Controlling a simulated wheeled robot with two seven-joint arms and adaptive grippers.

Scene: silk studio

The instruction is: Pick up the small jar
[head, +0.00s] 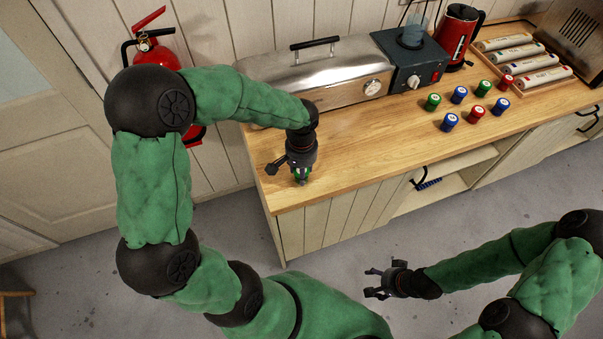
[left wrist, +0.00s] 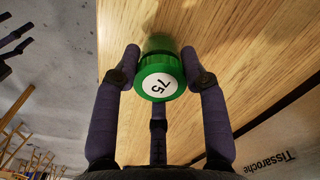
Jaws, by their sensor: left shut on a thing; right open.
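The small jar in my left gripper is green with a white round label reading 75 on its lid (left wrist: 158,84). My left gripper (left wrist: 160,78) is shut on it, with the fingers around its sides. In the head view my left gripper (head: 301,176) points down over the left front end of the wooden counter (head: 340,165), and a bit of green shows between its fingers. I cannot tell whether the jar touches the counter. My right gripper (head: 378,284) is open and empty, in front of the counter over the floor.
Several green, blue and red jars, such as a blue one (head: 449,122), stand at the counter's right. A metal steamer (head: 330,80), a dark burner box (head: 411,70), a red kettle (head: 457,35) and a tray of rolls (head: 500,82) line the back. The middle front is clear.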

